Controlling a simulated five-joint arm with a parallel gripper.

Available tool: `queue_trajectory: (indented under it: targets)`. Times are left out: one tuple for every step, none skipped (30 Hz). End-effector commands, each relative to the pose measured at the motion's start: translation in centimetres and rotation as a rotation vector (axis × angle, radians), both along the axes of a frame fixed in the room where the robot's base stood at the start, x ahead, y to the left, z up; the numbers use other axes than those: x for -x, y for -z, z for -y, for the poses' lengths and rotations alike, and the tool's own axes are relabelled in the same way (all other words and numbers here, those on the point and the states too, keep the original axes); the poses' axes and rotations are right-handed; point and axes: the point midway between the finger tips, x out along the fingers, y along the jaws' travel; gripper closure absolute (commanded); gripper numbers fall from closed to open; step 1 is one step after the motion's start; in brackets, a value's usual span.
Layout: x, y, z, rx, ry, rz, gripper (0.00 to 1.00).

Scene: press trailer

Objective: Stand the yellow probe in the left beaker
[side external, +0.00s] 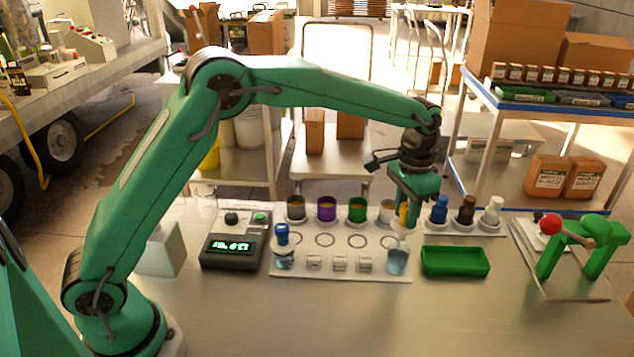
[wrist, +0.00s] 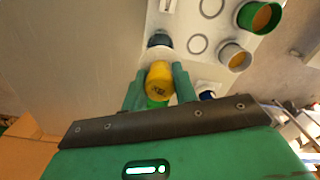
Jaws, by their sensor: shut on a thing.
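My gripper (side external: 410,218) is shut on the yellow probe (side external: 403,213). In the wrist view the probe's rounded yellow top (wrist: 159,78) sits between the two green fingers (wrist: 159,90). The probe's lower end is hard to make out. The left beaker (side external: 283,260) is clear glass and has a blue-capped thing (side external: 282,234) standing in it. The right beaker (side external: 397,262) stands at the right end of the white rack plate (side external: 318,272), just in front of and below my gripper. No yellow shows in either beaker.
Several cups of coloured material, including a purple one (side external: 327,208) and a green one (side external: 357,209), stand along the back of the plate. Blue (side external: 440,209), brown (side external: 466,210) and white (side external: 492,211) items stand right. A green tray (side external: 455,262) and a meter (side external: 232,250) flank the plate.

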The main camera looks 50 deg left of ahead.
Motion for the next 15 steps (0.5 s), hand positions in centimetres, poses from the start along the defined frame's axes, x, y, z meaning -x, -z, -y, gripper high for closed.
queue_trajectory:
  targets:
    - [0.0,0.0,0.0,0.000,0.000,0.000,1.00]
    - [0.0,0.1,0.0,0.000,0.000,0.000,1.00]
    - [0.0,0.1,0.0,0.000,0.000,0.000,1.00]
    - [0.0,0.2,0.0,0.000,0.000,0.000,1.00]
    - [0.0,0.3,0.0,0.000,0.000,0.000,1.00]
    - [0.0,0.4,-0.1,0.000,0.000,0.000,1.00]
    - [0.0,0.6,-0.1,0.000,0.000,-0.001,1.00]
    - [0.0,0.7,-0.1,0.000,0.000,-0.001,1.00]
    - [0.0,0.9,-0.1,0.000,0.000,-0.001,1.00]
    - [0.0,1.1,-0.1,0.000,0.000,-0.001,1.00]
    - [0.0,1.3,-0.1,0.000,0.000,-0.001,1.00]
    - [0.0,1.6,-0.1,0.000,0.000,-0.001,1.00]
    - [0.0,1.8,-0.1,-0.001,0.000,-0.002,1.00]
    - [0.0,2.0,-0.1,-0.001,0.000,-0.002,1.00]
    - [0.0,2.3,-0.1,-0.001,0.000,-0.002,1.00]
